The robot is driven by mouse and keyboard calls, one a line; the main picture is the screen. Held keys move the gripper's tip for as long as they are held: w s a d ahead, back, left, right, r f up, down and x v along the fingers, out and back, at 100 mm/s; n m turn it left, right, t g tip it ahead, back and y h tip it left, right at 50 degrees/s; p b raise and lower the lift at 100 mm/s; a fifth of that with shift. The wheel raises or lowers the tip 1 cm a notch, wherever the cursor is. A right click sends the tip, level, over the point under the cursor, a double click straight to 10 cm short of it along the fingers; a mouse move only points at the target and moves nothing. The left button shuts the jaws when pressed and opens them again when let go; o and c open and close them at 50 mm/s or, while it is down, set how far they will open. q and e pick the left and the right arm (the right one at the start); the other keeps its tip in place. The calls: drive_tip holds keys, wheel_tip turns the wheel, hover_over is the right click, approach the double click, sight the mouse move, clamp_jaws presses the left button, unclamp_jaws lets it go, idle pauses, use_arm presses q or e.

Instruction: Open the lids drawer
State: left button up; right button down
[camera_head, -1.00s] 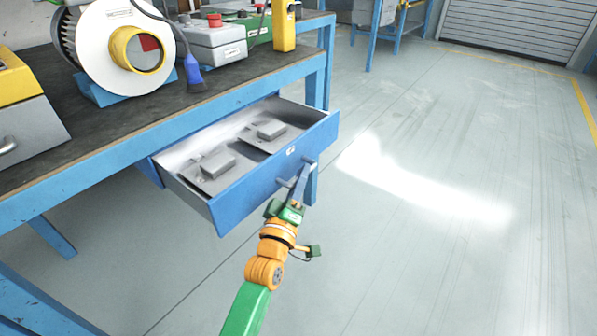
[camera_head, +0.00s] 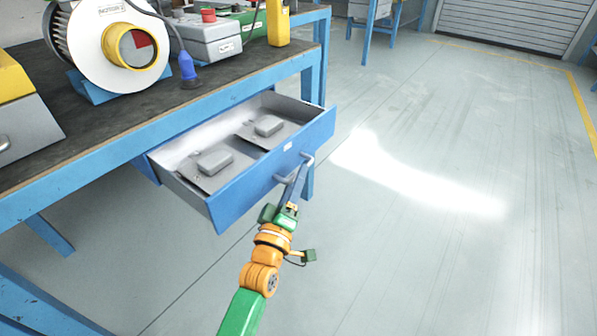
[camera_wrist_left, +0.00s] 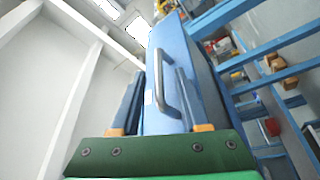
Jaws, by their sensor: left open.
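The blue lids drawer (camera_head: 238,187) is pulled well out from under the bench in the head view. Two flat grey lids, a near one (camera_head: 214,163) and a far one (camera_head: 268,126), lie inside it. Its bar handle (camera_head: 308,158) is on the front face. My left gripper (camera_head: 293,180) is at the handle, outside the drawer front. In the left wrist view, my open left gripper (camera_wrist_left: 159,75) has a finger on each side of the grey handle (camera_wrist_left: 172,82), with gaps visible. Contact with the handle cannot be seen. My right gripper is not in view.
The dark bench top (camera_head: 130,120) carries a white blower (camera_head: 120,45) with a yellow-rimmed opening, a blue plug (camera_head: 188,70), a grey box (camera_head: 210,38) and a yellow device (camera_head: 278,22). The floor (camera_head: 430,200) to the right of the drawer is clear.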

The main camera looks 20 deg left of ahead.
use_arm(q)
drive_tip(key=v, duration=0.5)
drive_tip(key=shift+s+p, duration=0.1)
drive_tip(key=shift+p, duration=0.25)
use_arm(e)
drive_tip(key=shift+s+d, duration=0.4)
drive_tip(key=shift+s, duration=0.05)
